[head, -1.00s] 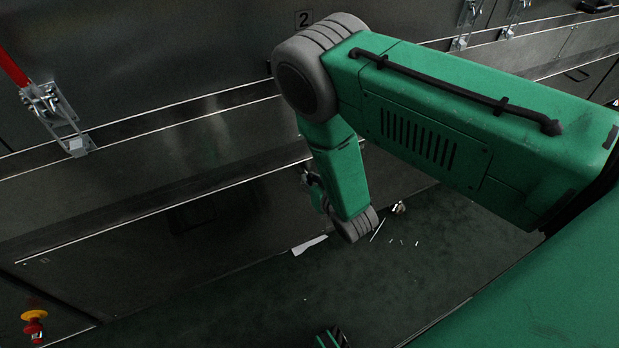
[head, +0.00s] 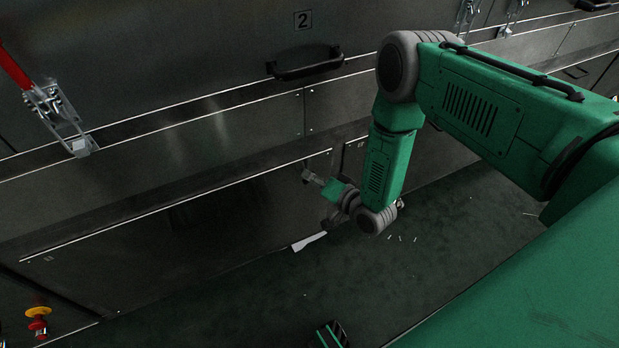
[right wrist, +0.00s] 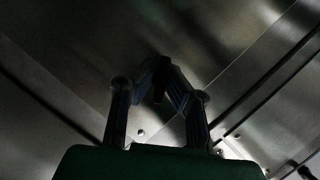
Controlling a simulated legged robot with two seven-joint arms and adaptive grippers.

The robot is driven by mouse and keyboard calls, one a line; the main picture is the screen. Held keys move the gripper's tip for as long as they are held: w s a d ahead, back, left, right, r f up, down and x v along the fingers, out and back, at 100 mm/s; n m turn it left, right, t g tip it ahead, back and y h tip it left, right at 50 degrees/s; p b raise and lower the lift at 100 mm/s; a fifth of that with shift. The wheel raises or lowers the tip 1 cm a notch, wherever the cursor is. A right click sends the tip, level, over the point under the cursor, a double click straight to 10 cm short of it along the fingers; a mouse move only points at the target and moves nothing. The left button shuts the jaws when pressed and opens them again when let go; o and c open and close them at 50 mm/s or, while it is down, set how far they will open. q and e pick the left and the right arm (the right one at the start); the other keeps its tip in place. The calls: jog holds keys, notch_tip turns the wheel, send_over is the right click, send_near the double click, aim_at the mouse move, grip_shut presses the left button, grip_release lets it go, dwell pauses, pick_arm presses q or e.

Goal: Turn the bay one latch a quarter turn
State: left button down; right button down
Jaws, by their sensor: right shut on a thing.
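My right gripper (head: 308,175) is at the lower dark metal panel, in the middle of the head view. In the right wrist view its two fingers (right wrist: 162,88) come together on a small dark piece (right wrist: 160,80) in front of the panel. This piece appears to be the latch; the fingers hide much of it and the view is dark, so I cannot tell its angle. No label for bay one is readable. My left gripper does not show.
A black bar handle (head: 305,64) sits below the number 2 plate (head: 303,19). A metal toggle clamp with a red lever (head: 14,68) is at the left. A red and yellow button (head: 38,318) is at lower left.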

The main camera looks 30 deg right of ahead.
jog(key=shift+d+f+m+t+y+b, duration=0.2)
jog(key=shift+f+m+t+y+b, duration=0.15)
jog(key=shift+m+b, duration=0.6)
jog(key=shift+s+m+t+y+b, duration=0.1)
jog(key=shift+m+t+y+b, duration=0.55)
jog(key=shift+m+b, duration=0.85)
jog(key=shift+m+p, duration=0.3)
jog(key=shift+m, duration=0.15)
jog(key=c, duration=1.7)
grip_release()
jog(key=shift+r, duration=0.1)
jog(key=v, duration=1.2)
